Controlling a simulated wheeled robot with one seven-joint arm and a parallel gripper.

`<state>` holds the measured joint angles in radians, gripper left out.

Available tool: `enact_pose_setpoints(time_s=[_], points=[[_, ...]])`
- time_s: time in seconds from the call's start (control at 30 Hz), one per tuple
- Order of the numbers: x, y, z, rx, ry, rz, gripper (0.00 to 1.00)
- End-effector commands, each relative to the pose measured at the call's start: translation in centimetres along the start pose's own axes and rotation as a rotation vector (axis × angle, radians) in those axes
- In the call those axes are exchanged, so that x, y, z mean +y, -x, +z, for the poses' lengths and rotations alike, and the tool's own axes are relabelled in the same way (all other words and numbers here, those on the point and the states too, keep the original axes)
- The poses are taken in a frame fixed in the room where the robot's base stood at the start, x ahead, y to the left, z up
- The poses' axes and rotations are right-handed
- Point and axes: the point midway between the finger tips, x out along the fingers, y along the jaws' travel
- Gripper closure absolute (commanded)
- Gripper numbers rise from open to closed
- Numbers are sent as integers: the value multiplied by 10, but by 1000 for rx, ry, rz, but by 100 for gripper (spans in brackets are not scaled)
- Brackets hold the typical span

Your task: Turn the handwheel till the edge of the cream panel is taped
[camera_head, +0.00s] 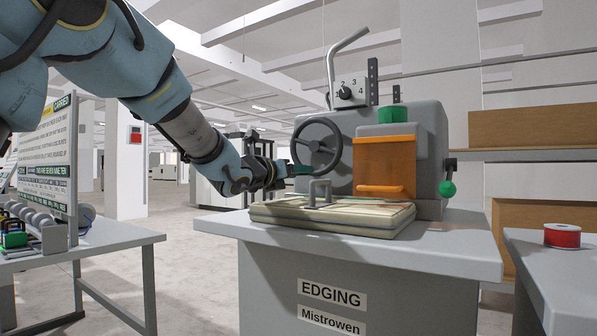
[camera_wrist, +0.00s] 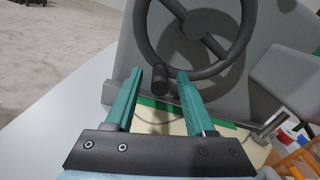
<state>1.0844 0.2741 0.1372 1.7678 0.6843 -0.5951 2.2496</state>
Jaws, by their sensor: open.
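The dark handwheel (camera_head: 316,146) is on the left part of the grey edging machine (camera_head: 425,120). In the wrist view the handwheel (camera_wrist: 236,46) fills the top, and its knob (camera_wrist: 160,80) shows between my fingers. My gripper (camera_head: 290,170) is at the wheel's lower left. In the wrist view my gripper (camera_wrist: 158,78) is open, with its green fingers on either side of the knob; I cannot tell whether they touch it. The cream panel (camera_head: 335,217) lies on the machine's table under a grey metal bracket (camera_head: 319,192). The state of its taped edge is not clear.
An orange guard (camera_head: 385,165) covers the machine's front. A green-knobbed lever (camera_head: 447,188) is on its right side. The grey table (camera_head: 460,240) has bare room around the panel. A red spool (camera_head: 562,235) stands on the right bench, and a sign board (camera_head: 48,150) is at left.

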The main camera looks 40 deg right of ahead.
Motion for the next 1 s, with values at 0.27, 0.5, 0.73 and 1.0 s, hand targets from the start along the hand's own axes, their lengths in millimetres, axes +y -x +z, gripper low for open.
enact_pose_setpoints(time_s=[0.27, 0.5, 0.73, 1.0], points=[[0, -8, 0, 0, 0, 0, 45], [0, -8, 0, 0, 1, 1, 58], [0, -8, 0, 0, 1, 1, 84], [0, -8, 0, 0, 1, 1, 100]])
